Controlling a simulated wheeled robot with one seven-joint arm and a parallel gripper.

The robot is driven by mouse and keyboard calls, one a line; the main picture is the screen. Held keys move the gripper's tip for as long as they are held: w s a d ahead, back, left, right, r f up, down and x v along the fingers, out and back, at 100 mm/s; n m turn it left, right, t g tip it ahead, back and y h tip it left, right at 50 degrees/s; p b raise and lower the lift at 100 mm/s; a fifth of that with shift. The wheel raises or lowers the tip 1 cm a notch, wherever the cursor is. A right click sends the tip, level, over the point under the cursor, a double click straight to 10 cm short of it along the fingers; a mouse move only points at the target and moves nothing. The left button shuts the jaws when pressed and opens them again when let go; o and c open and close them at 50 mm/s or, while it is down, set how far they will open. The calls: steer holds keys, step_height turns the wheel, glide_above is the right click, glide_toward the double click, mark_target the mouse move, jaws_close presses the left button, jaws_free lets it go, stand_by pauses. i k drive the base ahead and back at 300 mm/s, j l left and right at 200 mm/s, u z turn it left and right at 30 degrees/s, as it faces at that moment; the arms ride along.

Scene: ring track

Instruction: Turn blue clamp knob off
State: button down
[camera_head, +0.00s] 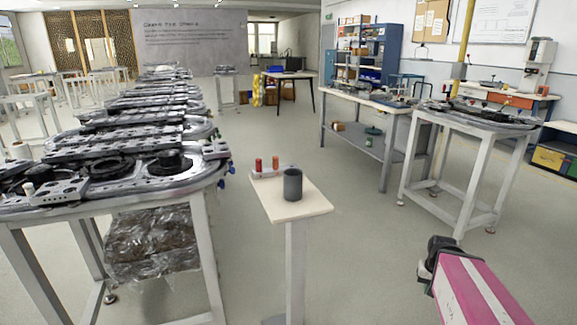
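Small blue knobs (231,167) show at the right end of the nearest ring track (205,178), on its table at the left. They are too small to tell their shape or setting, or which one is the clamp knob. My pink arm reaches in from the lower right, and the dark part at its end, my gripper (433,262), is far to the right of the track, over open floor. Its fingers cannot be made out. I see nothing held in it.
A small pedestal table (318,206) with a dark grey cup (292,184) and red and orange cylinders (275,163) stands just right of the track. A plastic-wrapped bundle (150,240) lies under the track. A white-framed table (470,120) stands at right. Open floor lies between.

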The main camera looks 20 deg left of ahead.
mark_target(221, 183)
steer(key=i+l+z, duration=0.7)
steer(key=i+u, duration=0.25)
steer(key=i+l+u, duration=0.1)
steer(key=i+u, duration=0.3)
steer(key=u, duration=0.25)
steer(key=i+j+u, duration=0.1)
steer(key=u, duration=0.35)
steer(key=i+l+u, duration=0.1)
steer(key=i+u, duration=0.15)
steer(key=u, duration=0.15)
steer(key=i+l+u, duration=0.1)
steer(key=u, duration=0.3)
steer(key=i+l+u, duration=0.15)
steer(key=i+u, duration=0.15)
steer(key=u, duration=0.15)
steer(key=i+l+u, duration=0.25)
steer(key=u, duration=0.25)
steer(key=i+l+u, duration=0.2)
steer(key=u, duration=0.25)
steer(key=i+l+u, duration=0.1)
steer(key=l+u, duration=0.4)
steer(key=i+l+u, duration=0.35)
steer(key=l, duration=0.2)
steer(key=i+l+u, duration=0.15)
steer(key=l, duration=0.2)
